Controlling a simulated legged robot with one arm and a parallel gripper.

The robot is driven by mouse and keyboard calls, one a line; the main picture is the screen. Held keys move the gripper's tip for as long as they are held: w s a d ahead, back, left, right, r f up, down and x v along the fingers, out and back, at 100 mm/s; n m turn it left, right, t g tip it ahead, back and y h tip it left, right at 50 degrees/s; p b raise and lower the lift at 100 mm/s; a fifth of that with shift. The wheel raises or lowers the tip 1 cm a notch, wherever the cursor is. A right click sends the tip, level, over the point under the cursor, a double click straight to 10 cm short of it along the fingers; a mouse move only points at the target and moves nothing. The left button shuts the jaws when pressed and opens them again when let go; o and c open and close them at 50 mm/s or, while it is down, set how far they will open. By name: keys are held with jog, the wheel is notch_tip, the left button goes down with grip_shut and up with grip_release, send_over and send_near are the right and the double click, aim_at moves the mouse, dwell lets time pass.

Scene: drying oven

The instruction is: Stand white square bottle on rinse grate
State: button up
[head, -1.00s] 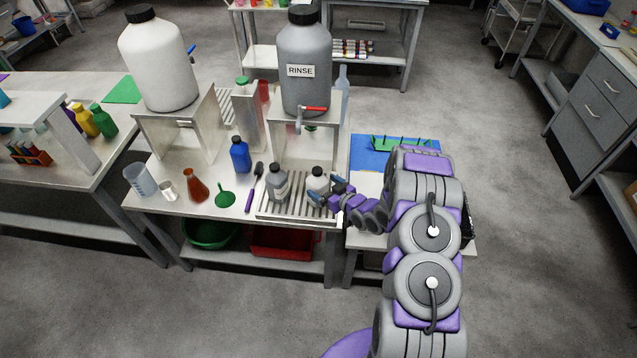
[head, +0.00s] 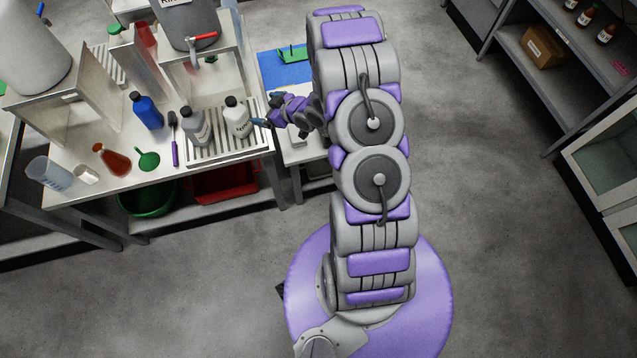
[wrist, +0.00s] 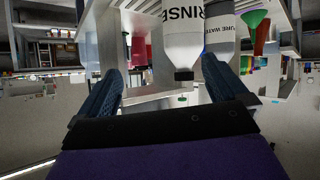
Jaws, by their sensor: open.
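The white square bottle (head: 237,120) with a black cap stands upright on the slatted rinse grate (head: 215,148), near its right side. In the wrist view, which is upside down, the white bottle (wrist: 183,42) shows a RINSE label and its cap points down the picture. My gripper (head: 267,112) is just right of the bottle in the head view. In the wrist view its blue fingers (wrist: 162,68) are spread and empty, with the bottle beyond the tips, apparently clear of them.
A grey bottle (head: 195,127) stands on the grate just left of the white one. A brush (head: 174,140), green funnel (head: 148,160), blue bottle (head: 147,111) and amber flask (head: 110,158) stand or lie further left. The rinse tank (head: 188,22) is on a stand behind.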

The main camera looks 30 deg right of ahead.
jog(key=s+d+r+m+g+h, duration=0.2)
jog(key=s+r+g+h, duration=0.1)
jog(key=s+r, duration=0.5)
jog(key=s+d+r+m+g+h, duration=0.1)
jog(key=s+r+m+g+h, duration=0.25)
jog(key=r, duration=0.75)
jog(key=s+a+r+g, duration=0.2)
jog(key=s+a+r, duration=0.1)
jog(key=s, duration=0.7)
jog(key=s+a+r+g+y, duration=0.1)
jog(key=s+a, duration=0.4)
jog(key=s, duration=0.6)
jog(key=s+a+r+g+y, duration=0.1)
jog(key=s+a+r+g, duration=0.2)
jog(key=s+r, duration=0.3)
jog(key=s+a, duration=0.1)
jog(key=s, duration=0.4)
jog(key=shift+d+m, duration=0.1)
jog(key=shift+m, duration=0.25)
